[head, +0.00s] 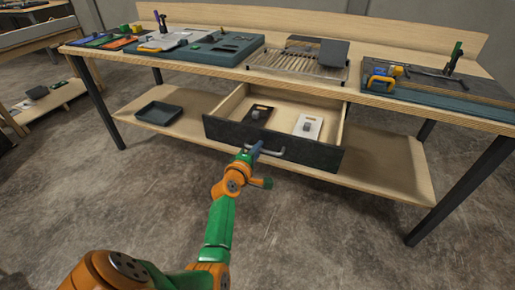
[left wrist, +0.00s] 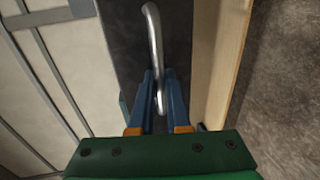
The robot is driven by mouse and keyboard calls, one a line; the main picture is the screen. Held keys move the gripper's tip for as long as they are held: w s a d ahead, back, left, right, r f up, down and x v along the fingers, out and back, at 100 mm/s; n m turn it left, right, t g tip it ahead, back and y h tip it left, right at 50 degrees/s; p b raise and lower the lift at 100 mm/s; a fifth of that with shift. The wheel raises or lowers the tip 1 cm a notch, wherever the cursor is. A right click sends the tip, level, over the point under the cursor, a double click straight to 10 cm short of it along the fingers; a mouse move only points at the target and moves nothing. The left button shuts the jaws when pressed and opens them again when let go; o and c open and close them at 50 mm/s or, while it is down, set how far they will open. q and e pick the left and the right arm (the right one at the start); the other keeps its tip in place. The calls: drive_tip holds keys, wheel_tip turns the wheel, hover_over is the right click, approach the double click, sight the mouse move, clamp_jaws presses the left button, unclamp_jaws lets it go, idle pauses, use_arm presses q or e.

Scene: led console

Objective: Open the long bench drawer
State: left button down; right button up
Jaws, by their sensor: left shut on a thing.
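The long bench drawer (head: 318,154) hangs under the bench top and stands pulled out, with its inside showing. It has a dark front panel and pale wooden sides. A dark item (head: 257,112) and a white item (head: 309,127) lie inside it. My left gripper (head: 257,149) is at the drawer front, shut on the left part of the metal bar handle (head: 273,152). In the left wrist view the blue fingers (left wrist: 160,95) close around one end of the curved handle (left wrist: 154,40), against the dark drawer front (left wrist: 128,50). My right gripper is not in view.
The wooden bench top (head: 215,67) holds a teal tool tray (head: 222,49), a slatted rack (head: 297,62) and a blue and yellow tool (head: 383,77). A dark tray (head: 159,113) sits on the lower shelf (head: 385,180). The concrete floor in front is clear around my arm.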

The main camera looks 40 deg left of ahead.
use_arm(q)
drive_tip(key=shift+s+d, duration=0.15)
drive_tip(key=shift+s, duration=0.3)
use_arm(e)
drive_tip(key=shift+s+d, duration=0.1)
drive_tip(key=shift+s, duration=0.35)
use_arm(q)
drive_tip(key=c, duration=1.2)
unclamp_jaws()
drive_tip(key=shift+o, duration=0.2)
drive_tip(key=p+v, duration=0.1)
drive_tip(key=v, duration=0.6)
drive_tip(key=shift+p, duration=0.3)
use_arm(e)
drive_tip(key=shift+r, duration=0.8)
